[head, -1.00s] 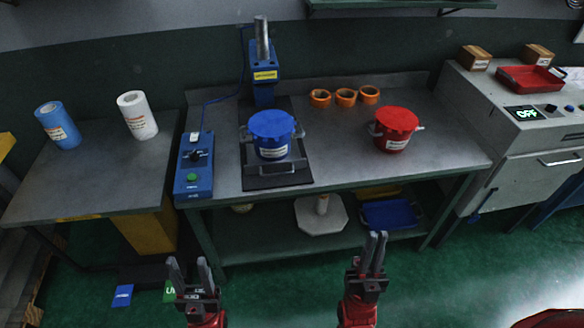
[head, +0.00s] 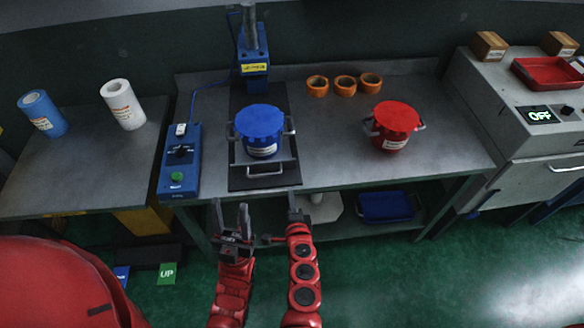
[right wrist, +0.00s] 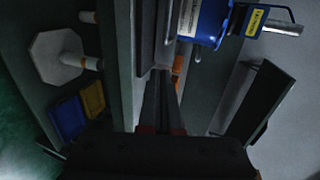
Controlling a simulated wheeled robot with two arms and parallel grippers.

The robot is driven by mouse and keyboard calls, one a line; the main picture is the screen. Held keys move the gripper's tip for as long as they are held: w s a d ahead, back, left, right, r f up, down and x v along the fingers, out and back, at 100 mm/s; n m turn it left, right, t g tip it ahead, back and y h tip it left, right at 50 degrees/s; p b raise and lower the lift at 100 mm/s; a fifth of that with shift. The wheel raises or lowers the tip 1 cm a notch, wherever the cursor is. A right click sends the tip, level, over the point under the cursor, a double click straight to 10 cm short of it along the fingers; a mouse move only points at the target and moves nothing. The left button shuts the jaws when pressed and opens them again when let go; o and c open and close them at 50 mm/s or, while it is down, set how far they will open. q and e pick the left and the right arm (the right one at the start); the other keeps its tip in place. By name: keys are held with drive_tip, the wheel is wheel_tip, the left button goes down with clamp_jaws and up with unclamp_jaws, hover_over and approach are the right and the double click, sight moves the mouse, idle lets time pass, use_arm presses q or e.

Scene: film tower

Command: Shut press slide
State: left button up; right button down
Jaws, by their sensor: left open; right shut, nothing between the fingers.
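The press slide (head: 238,181) is a dark plate with a metal bar handle (head: 264,171) at its front, pulled out toward the bench's front edge. A blue lidded pot (head: 261,130) with side handles stands on it; it also shows in the right wrist view (right wrist: 210,20). The blue press (head: 253,58) with its metal column stands behind the pot. My left gripper (head: 231,210) is open and empty, below and left of the handle. My right gripper (head: 294,208) is shut and empty, just in front of the bench edge, right of the handle and apart from it. Its closed fingers show in the right wrist view (right wrist: 160,85).
A blue control box (head: 180,163) with a green button stands left of the slide. A red pot (head: 392,125) and orange rings (head: 345,85) are to the right and behind. Two rolls stand on the left table (head: 92,170). A lower shelf holds a blue tray (head: 386,207).

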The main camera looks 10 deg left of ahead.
approach(286, 165)
drive_tip(key=x, duration=0.4)
drive_tip(key=shift+w+f+b, duration=0.3)
drive_tip(key=shift+f+b, duration=0.1)
drive_tip(key=shift+f, duration=0.05)
drive_tip(key=shift+w+a+f, duration=0.1)
drive_tip(key=shift+w+a, duration=0.2)
drive_tip(key=shift+w, duration=0.55)
